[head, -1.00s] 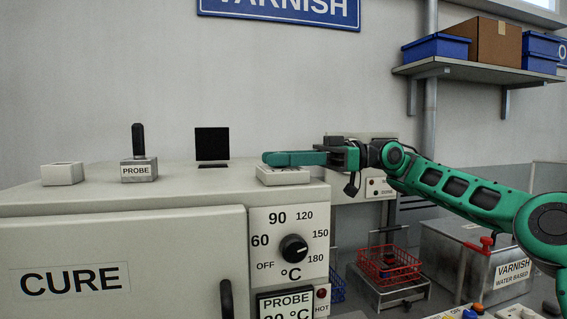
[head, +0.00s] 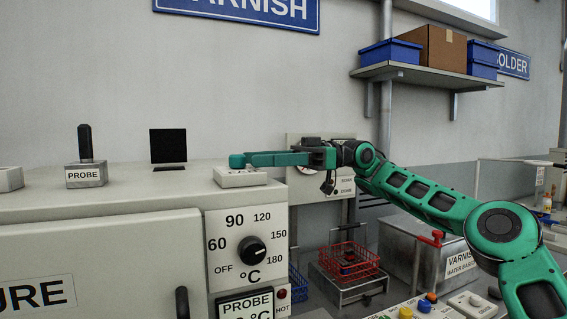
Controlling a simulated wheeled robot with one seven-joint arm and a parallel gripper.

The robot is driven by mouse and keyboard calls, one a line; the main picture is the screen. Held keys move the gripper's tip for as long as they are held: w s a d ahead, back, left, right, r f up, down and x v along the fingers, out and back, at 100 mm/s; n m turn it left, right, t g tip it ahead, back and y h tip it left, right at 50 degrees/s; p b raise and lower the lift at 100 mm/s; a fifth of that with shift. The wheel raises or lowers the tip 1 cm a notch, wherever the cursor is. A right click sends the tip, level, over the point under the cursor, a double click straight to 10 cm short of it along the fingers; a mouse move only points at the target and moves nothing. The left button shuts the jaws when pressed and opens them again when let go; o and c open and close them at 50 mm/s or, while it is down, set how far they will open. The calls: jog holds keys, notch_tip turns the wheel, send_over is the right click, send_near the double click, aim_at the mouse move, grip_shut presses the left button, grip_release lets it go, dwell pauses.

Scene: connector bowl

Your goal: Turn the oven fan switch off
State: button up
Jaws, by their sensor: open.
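The oven (head: 120,197) is a large pale box marked CURE at the left of the head view. On its top right corner sits a small pale box (head: 241,180), which may be the fan switch. Its label is mostly hidden and I cannot tell its setting. My gripper (head: 244,160) is open, its green fingers pointing left over this box. I cannot tell whether they touch it. The oven front has a black temperature knob (head: 253,250) and a PROBE display (head: 245,303).
A PROBE block (head: 86,174) with a black upright stands on the oven top, near a black panel (head: 168,146). Another pale box (head: 10,179) is cut off at left. A red basket (head: 350,258) and a metal varnish tank (head: 415,250) stand right of the oven.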

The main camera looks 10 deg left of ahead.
jog(key=v, duration=0.6)
jog(key=shift+w, duration=0.2)
jog(key=shift+r, duration=0.1)
